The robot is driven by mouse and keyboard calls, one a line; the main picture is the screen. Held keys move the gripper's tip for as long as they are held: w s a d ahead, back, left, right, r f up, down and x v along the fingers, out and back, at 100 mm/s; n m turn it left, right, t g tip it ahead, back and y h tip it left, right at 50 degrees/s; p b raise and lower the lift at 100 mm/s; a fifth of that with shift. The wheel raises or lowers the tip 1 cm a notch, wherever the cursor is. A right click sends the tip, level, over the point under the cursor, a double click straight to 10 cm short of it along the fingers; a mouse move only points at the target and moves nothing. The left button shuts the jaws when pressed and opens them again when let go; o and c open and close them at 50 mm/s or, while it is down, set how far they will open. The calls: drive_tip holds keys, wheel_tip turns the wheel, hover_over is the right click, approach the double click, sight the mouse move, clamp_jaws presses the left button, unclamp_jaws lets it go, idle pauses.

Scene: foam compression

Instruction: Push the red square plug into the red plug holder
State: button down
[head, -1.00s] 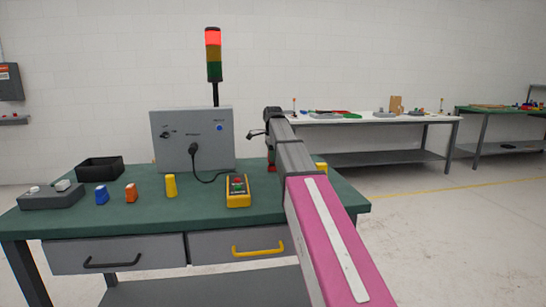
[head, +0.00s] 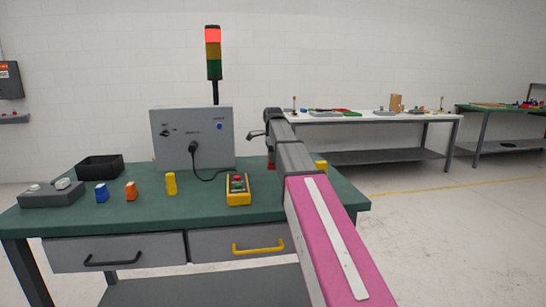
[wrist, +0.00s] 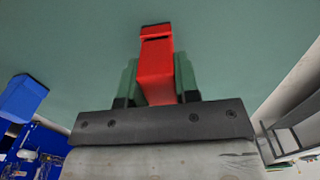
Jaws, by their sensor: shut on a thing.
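In the wrist view my gripper (wrist: 157,70) is shut, with its two greenish fingers on either side of a red square plug (wrist: 156,82). A red piece with a dark slot and dark top (wrist: 156,32) is at the plug's far end, over the green table. I cannot tell whether this is the holder, or how deep the plug sits in it. In the head view my arm covers most of this spot. Only a small bit of red (head: 271,166) shows beside the arm, at table height.
The green table (head: 230,218) carries a grey control box (head: 178,135), a black tray (head: 99,166), a button box (head: 238,190), and blue (head: 101,193), orange (head: 131,191) and yellow (head: 171,184) pieces. A yellow piece (head: 321,167) stands right of my arm. A blue block (wrist: 22,97) shows in the wrist view.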

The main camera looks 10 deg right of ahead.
drive_tip(key=shift+f, duration=0.3)
drive_tip(key=c, duration=0.8)
unclamp_jaws()
drive_tip(key=shift+r, duration=0.2)
drive_tip(key=shift+r, duration=2.85)
